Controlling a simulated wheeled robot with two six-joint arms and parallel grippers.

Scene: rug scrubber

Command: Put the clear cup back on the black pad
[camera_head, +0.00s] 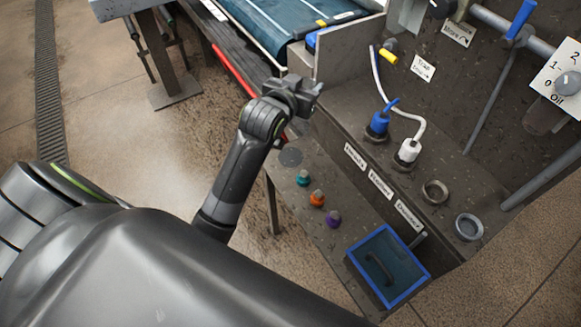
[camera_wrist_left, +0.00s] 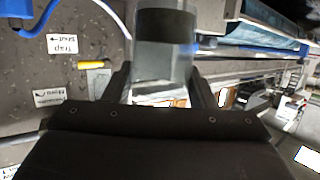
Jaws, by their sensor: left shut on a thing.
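The clear cup (camera_wrist_left: 164,62) stands out between the two fingers in the left wrist view, and a dark band crosses its upper part. My left gripper (camera_wrist_left: 163,88) is shut on it. In the head view the left gripper (camera_head: 310,92) is up near the corner of the grey bench, and the cup is hard to make out there. A round dark pad (camera_head: 290,157) lies on the lower shelf, below the gripper in the picture and apart from it, with nothing on it. My right gripper is not in view.
A blue-rimmed tray (camera_head: 358,252) is at the shelf's near end. A blue fitting (camera_head: 378,122) and a white hose fitting (camera_head: 408,152) stand on the upper ledge.

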